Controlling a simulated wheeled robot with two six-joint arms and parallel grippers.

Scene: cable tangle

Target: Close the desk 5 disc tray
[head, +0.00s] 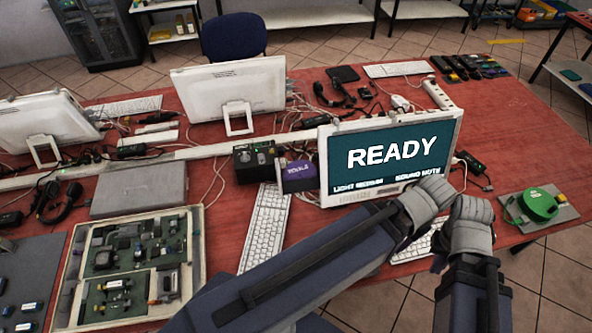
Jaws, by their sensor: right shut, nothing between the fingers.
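A white all-in-one computer (390,157) stands at the right of the red desk. Its teal screen reads "READY", with smaller text below that I cannot read surely. I cannot make out a disc tray on it. Its lower right corner is partly hidden behind my grippers. My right gripper (471,208) is shut and empty, just right of and in front of that corner. My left gripper (428,196) is beside it on the left, in front of the screen's lower right part. I cannot tell whether its fingers are apart or whether either gripper touches the computer.
Keyboards (265,228) lie in front of the computer, one partly under my arms. A purple box (297,176) stands at its left. A green round object (541,204) lies on a grey plate at right. Cables and two more monitors (228,88) fill the far side. An open circuit-board case (130,270) lies left.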

